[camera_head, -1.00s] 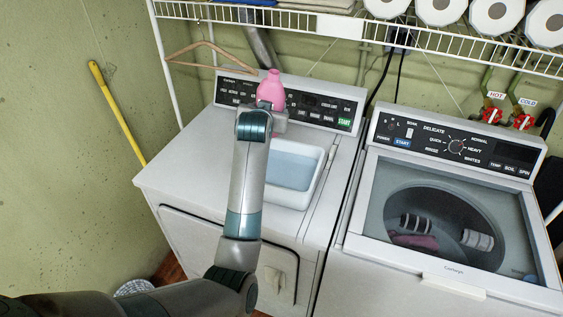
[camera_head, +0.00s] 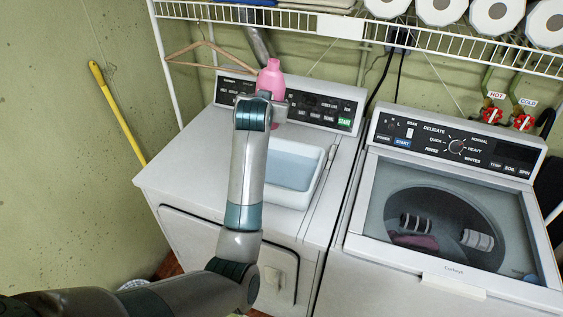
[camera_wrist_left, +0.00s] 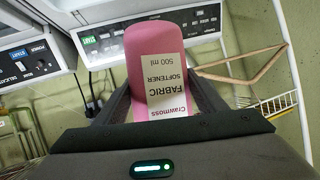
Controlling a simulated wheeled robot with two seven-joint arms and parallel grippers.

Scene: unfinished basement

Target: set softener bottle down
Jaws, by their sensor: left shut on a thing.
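The pink fabric softener bottle (camera_head: 270,77) is in my left gripper (camera_head: 272,108), over the rear of the left machine, in front of its control panel. It looks upright in the head view. My wrist hides most of its lower part there. In the left wrist view the bottle (camera_wrist_left: 147,45) sits between the two dark fingers of my left gripper (camera_wrist_left: 165,100), with its label upside down in the picture. The gripper is shut on it. Whether the base touches the machine top is hidden. My right gripper is not in view.
A white tub (camera_head: 297,195) with a pale blue inside sits on the left machine (camera_head: 190,165), just right of my arm. The machine's top left is clear. The right washer (camera_head: 352,245) shows laundry in its drum. A wire shelf (camera_head: 330,30) and wooden hanger (camera_head: 205,50) are above.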

